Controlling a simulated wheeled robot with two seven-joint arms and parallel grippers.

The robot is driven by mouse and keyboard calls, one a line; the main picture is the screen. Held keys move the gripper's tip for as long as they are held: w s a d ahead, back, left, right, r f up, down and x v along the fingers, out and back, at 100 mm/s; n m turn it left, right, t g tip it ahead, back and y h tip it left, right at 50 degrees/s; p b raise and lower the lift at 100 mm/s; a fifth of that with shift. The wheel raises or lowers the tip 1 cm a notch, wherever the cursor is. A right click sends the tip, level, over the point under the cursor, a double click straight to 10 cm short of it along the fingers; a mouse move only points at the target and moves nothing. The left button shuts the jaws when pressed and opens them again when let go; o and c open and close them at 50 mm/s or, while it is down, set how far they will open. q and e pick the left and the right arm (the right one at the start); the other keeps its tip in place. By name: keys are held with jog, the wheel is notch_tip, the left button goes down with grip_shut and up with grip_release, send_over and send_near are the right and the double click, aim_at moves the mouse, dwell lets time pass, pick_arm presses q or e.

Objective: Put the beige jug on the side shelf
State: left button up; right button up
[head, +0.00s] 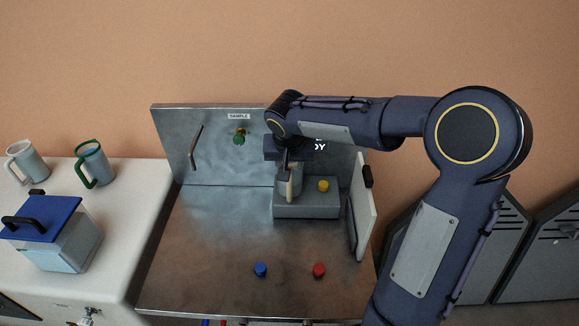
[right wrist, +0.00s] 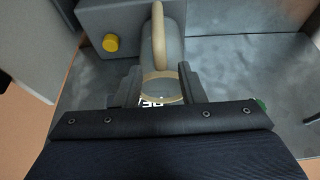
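The beige jug (head: 297,184) has a grey body with a beige rim and handle. In the head view it is at the grey block (head: 318,211) on the metal bench, partly hidden by my arm. The right wrist view shows the jug (right wrist: 161,48) with its handle toward the top and its rim between my fingers. My right gripper (right wrist: 161,88) has one finger on each side of the rim, with no clear gap, and looks shut on it. I cannot tell whether the jug's base touches the block. My left gripper is not in view.
A yellow knob (head: 323,185) is close right of the jug. A white open door panel (head: 362,210) stands at the bench's right side. The white side surface (head: 118,215) holds two mugs (head: 26,162) (head: 93,163) and a blue-lidded box (head: 62,248). Blue (head: 260,269) and red (head: 319,270) knobs are in front.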

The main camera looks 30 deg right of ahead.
jog(key=v, duration=0.9)
jog(key=s+a+f+n+y, duration=0.1)
jog(key=s+a+f+y, duration=0.1)
jog(key=s, duration=0.5)
jog(key=s+a+f+n+t+y, duration=0.1)
jog(key=s+a+f+n+y, duration=0.1)
jog(key=s, duration=0.6)
jog(key=s+a+f+n+y, duration=0.1)
jog(key=s+a+f+y, duration=0.1)
jog(key=s, duration=0.6)
jog(key=shift+a+f+n+t, duration=0.3)
jog(key=shift+a+f+t, duration=0.1)
jog(key=shift+a+f, duration=0.6)
jog(key=shift+s+r, duration=0.15)
jog(key=shift+s, duration=0.05)
